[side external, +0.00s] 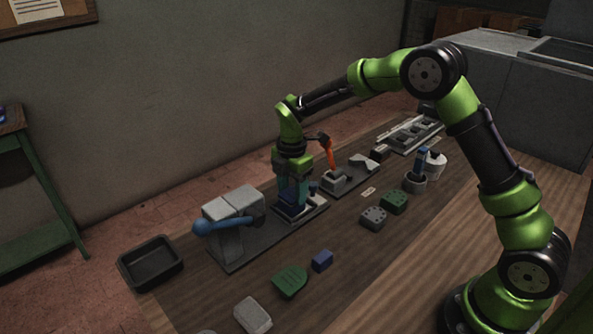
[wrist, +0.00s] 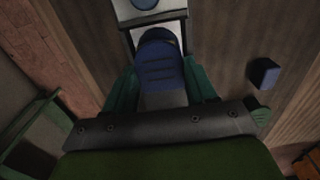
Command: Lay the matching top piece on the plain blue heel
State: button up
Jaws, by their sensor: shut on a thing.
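My gripper (wrist: 162,82) has its teal fingers shut on a blue rounded piece (wrist: 159,62) with dark ridges across its top. In the side external view my gripper (side external: 293,190) points down over the press station, and dark blue (side external: 289,199) shows at its fingertips, low over the base plate. The fingers hide most of what lies under the held piece. I cannot tell whether it touches a heel there. A small plain blue block (side external: 321,261) lies apart on the table in front; it also shows in the wrist view (wrist: 264,73).
A grey press with a blue-knobbed lever (side external: 232,222) stands left of my gripper, and an orange-handled clamp (side external: 331,165) right. A green ridged piece (side external: 290,282), a grey piece (side external: 253,315), and green (side external: 393,202) and grey (side external: 373,218) dotted blocks lie in front. A black tray (side external: 150,263) sits left.

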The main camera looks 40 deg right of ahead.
jog(key=shift+f, duration=0.35)
jog(key=o, duration=1.1)
notch_tip(320, 180, up, 17)
jog(key=shift+f, duration=0.1)
dwell(0.4)
